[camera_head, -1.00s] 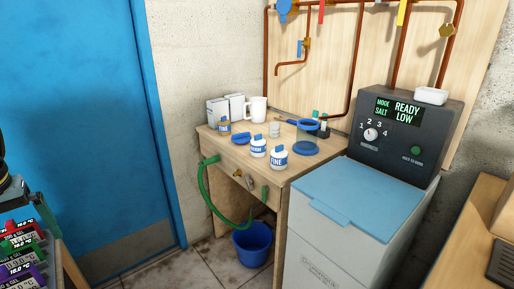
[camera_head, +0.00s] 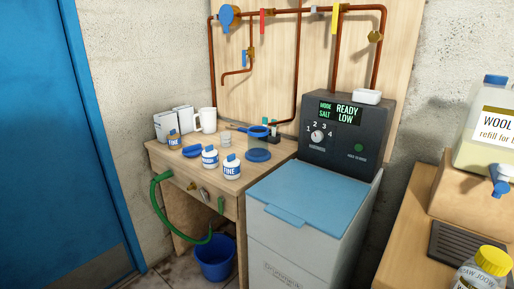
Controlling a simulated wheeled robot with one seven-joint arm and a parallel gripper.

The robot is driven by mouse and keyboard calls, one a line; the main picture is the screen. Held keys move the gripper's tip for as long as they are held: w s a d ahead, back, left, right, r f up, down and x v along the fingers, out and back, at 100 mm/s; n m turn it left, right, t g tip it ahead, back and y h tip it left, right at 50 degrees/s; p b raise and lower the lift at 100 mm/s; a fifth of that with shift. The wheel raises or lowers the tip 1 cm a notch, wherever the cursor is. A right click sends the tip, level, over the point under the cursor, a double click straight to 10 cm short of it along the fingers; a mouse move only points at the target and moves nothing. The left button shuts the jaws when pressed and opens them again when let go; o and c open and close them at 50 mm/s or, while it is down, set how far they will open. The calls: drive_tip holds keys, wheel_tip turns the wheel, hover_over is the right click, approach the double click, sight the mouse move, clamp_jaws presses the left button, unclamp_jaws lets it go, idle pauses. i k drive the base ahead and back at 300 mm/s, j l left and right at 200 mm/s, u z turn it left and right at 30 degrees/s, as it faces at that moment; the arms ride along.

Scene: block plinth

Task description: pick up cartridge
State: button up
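Nothing in view is clearly marked as the cartridge. A small pale ribbed cylinder (camera_head: 225,138) stands upright near the back of the wooden bench (camera_head: 155,153) and may be it, but it is too small to tell. A blue round piece with a handle (camera_head: 256,132) sits above a blue disc (camera_head: 257,155) right of the cylinder. My gripper is not in view.
A softener cabinet (camera_head: 310,195) with a blue lid and a READY LOW display stands right of the bench. A green hose (camera_head: 155,195) hangs in front; a blue bucket (camera_head: 215,263) is below. A yellow-capped bottle (camera_head: 490,262) and jug (camera_head: 490,140) are at right.

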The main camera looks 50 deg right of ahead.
sight(210, 155)
drive_tip(key=i+l+z, duration=0.5)
drive_tip(key=i+l, duration=0.15)
drive_tip(key=l, duration=0.15)
